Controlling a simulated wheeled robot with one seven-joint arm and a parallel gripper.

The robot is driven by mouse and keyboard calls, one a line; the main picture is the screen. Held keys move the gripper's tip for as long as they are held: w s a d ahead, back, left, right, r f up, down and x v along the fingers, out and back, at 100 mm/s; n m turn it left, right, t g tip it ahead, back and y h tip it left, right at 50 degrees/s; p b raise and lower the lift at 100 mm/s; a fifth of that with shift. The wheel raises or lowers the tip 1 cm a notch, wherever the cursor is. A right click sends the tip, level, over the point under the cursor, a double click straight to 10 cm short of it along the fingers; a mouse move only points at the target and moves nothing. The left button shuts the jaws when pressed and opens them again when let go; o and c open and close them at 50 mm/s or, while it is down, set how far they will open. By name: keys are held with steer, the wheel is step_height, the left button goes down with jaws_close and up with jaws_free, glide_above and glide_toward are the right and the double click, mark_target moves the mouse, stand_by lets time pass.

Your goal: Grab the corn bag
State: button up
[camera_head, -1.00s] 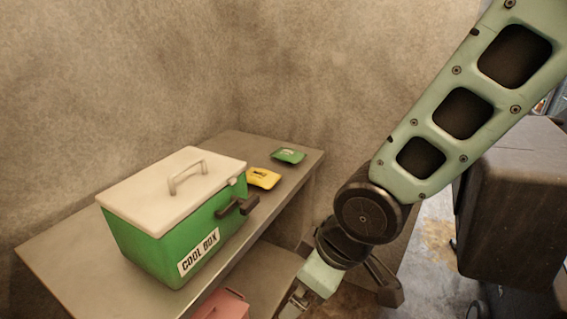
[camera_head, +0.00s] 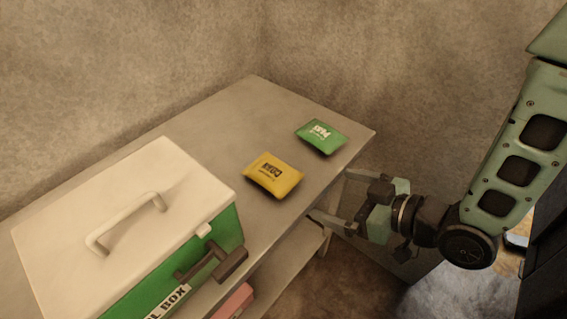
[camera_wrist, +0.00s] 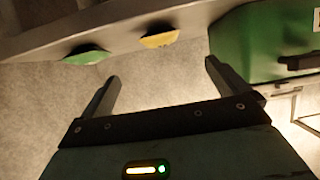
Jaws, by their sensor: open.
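The yellow corn bag (camera_head: 273,175) lies flat on the tabletop, right of the cool box. It also shows in the wrist view (camera_wrist: 159,39), near the table edge at the top. My gripper (camera_head: 328,198) is open and empty, just off the table's front right edge, to the right of the corn bag and apart from it. In the wrist view my gripper's two fingers (camera_wrist: 162,82) are spread wide with nothing between them, and the table edge lies beyond them.
A green bag (camera_head: 321,136) lies behind and right of the corn bag. The green cool box (camera_head: 222,240) with its white lid and handle stands on the left of the grey table (camera_head: 215,118). A pinkish-red item (camera_head: 233,300) sits on the lower shelf. Walls rise behind the table.

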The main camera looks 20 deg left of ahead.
mark_target(284, 176)
steer(key=x, duration=1.1)
steer(key=shift+a+f+p, duration=0.1)
steer(key=shift+a+p, duration=0.15)
steer(key=shift+p, duration=0.05)
steer(key=shift+r+p+x, duration=0.15)
steer(key=shift+p+x, duration=0.4)
steer(key=shift+x, duration=0.8)
steer(key=shift+r+p+x, duration=0.15)
steer(key=shift+p+x, duration=0.35)
steer(key=shift+x, duration=0.85)
steer(key=shift+w, duration=0.1)
steer(key=c, duration=1.2)
